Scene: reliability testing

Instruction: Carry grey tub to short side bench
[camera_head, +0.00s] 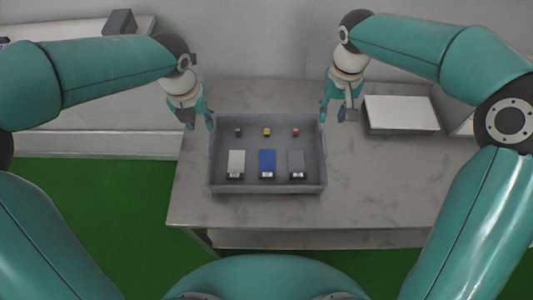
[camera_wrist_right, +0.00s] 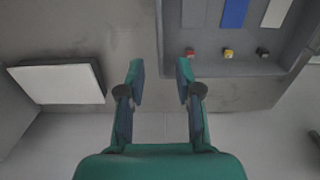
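My left gripper (camera_head: 200,121) is open at the tub's far left corner. My right gripper (camera_head: 335,113) is open at the far right corner. In the right wrist view, its parted fingers (camera_wrist_right: 160,82) have the tub's wall (camera_wrist_right: 235,68) beside and partly behind one finger. I cannot tell whether either gripper touches the tub. I cannot tell for certain which surface is the short side bench.
The grey table (camera_head: 385,190) has bare room right of the tub. A white-topped box (camera_head: 401,113) stands at its back right. A pale bench (camera_head: 70,115) stands at the left, with a dark grey block (camera_head: 120,22) on it. The floor (camera_head: 90,205) is green.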

